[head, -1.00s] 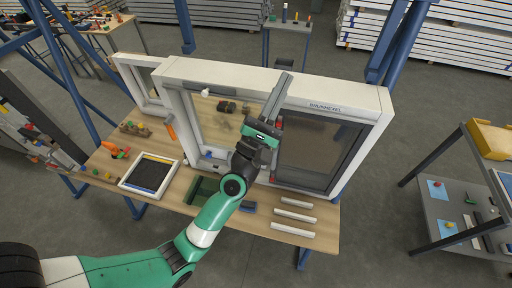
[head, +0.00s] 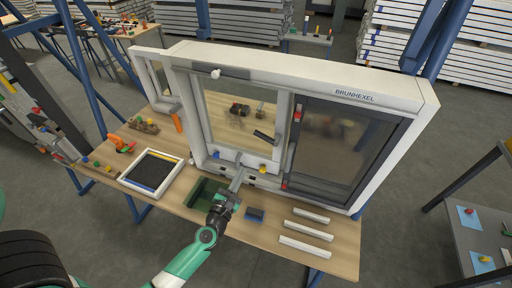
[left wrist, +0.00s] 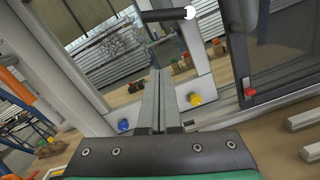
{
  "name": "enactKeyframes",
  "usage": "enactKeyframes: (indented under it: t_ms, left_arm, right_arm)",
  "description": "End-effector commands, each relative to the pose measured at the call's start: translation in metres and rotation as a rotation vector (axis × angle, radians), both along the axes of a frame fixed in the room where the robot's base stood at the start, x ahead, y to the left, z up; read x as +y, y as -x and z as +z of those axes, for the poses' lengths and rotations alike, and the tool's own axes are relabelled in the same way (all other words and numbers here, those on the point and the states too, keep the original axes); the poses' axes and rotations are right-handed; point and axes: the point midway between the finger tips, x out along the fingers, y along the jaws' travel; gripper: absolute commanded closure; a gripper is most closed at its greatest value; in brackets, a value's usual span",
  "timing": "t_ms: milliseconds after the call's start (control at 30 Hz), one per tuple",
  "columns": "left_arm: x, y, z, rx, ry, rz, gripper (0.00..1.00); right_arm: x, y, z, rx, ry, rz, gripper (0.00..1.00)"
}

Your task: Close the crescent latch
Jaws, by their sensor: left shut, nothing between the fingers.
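A dark lever (head: 264,136) lies slanted in front of the lower right part of the clear pane. It seems to be the crescent latch's handle, but its catch is too small to make out. In the left wrist view a dark bar (left wrist: 164,15) with a white knob at its right end shows at the top. My left gripper (head: 238,168) is shut and empty, below the lever, in front of the clear sash's bottom rail. In the left wrist view its fingertips (left wrist: 158,74) are together, pointing at the window. I cannot tell whether they touch the rail. My right gripper is not in view.
A blue knob (left wrist: 123,125) and a yellow knob (left wrist: 195,99) sit on the bottom rail, either side of my fingers. The dark sash (head: 345,145) stands at the right. White strips (head: 305,231) and a mesh frame (head: 180,170) lie on the bench.

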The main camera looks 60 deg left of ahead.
Motion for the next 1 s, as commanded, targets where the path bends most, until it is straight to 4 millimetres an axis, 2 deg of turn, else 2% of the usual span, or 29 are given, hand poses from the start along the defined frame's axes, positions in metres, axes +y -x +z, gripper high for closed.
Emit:
enactKeyframes:
  t_ms: [167, 267, 633, 700, 733, 1000]
  left_arm:
    - [0.006, -0.007, 0.001, -0.002, -0.002, 0.0, 1.0]
    - [0.016, -0.017, 0.002, -0.004, -0.002, 0.002, 1.0]
    - [0.07, -0.075, 0.004, -0.003, -0.002, 0.001, 1.0]
    - [0.067, -0.08, 0.026, -0.002, -0.002, -0.002, 1.0]
    - [0.066, -0.081, 0.03, -0.001, -0.002, -0.003, 1.0]
    - [0.064, -0.089, 0.043, -0.001, -0.001, -0.002, 1.0]
  right_arm:
    - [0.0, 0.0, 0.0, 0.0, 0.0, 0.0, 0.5]
    - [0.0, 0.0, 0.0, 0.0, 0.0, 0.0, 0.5]
    - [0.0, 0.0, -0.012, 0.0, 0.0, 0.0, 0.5]
    - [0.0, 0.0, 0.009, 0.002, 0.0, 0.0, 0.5]
    - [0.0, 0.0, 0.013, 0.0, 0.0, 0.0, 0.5]
    - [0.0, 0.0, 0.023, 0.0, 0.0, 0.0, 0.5]
